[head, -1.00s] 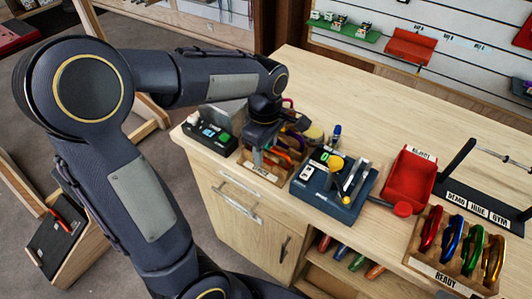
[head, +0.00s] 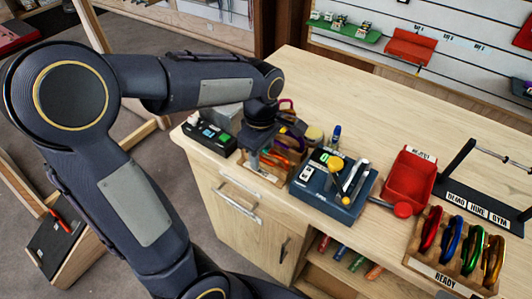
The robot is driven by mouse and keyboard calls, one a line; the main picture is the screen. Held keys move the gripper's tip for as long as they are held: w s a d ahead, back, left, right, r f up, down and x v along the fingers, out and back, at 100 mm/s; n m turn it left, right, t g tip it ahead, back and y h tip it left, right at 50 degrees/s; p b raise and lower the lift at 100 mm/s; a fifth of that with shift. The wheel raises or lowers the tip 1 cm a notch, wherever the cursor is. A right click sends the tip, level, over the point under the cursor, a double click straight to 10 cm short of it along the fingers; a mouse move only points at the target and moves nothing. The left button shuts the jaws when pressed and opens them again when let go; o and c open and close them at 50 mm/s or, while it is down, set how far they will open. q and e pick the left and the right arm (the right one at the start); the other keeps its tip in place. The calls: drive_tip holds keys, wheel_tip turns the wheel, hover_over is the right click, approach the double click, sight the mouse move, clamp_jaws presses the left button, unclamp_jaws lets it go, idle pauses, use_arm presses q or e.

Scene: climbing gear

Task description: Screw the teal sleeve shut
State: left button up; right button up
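My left gripper (head: 268,153) points down over a small wooden rack (head: 262,172) of coloured carabiners at the counter's front left. Its fingers partly hide the carabiners, among them a purple one and an orange one (head: 291,143). I cannot tell whether the fingers are open or shut, or touch anything. To its right stands a dark blue fixture (head: 338,207) with a yellow knob (head: 335,165) and a silver upright piece (head: 356,180). I cannot make out a teal sleeve. My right gripper is not in view.
A black box with lit buttons (head: 207,138) is left of the rack. Right of the fixture are a red REJECT bin (head: 409,180) and a READY rack (head: 440,279) with several carabiners. A black stand (head: 455,178) labelled DEMO, HIRE, GYM is behind. The counter's back middle is clear.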

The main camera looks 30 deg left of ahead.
use_arm(q)
drive_tip(key=shift+r+p, duration=1.1)
drive_tip(key=shift+r, duration=0.25)
drive_tip(key=shift+w, duration=1.2)
drive_tip(key=shift+f, duration=0.1)
drive_tip(key=shift+s+d+f+b, duration=0.1)
drive_tip(key=shift+s+f+b, duration=0.15)
drive_tip(key=shift+f+b, duration=0.35)
drive_tip(key=shift+s+d+f+b, duration=0.1)
drive_tip(key=shift+s+f+b, duration=0.2)
drive_tip(key=shift+f, duration=0.45)
drive_tip(key=shift+s+a, duration=0.1)
drive_tip(key=shift+s, duration=0.6)
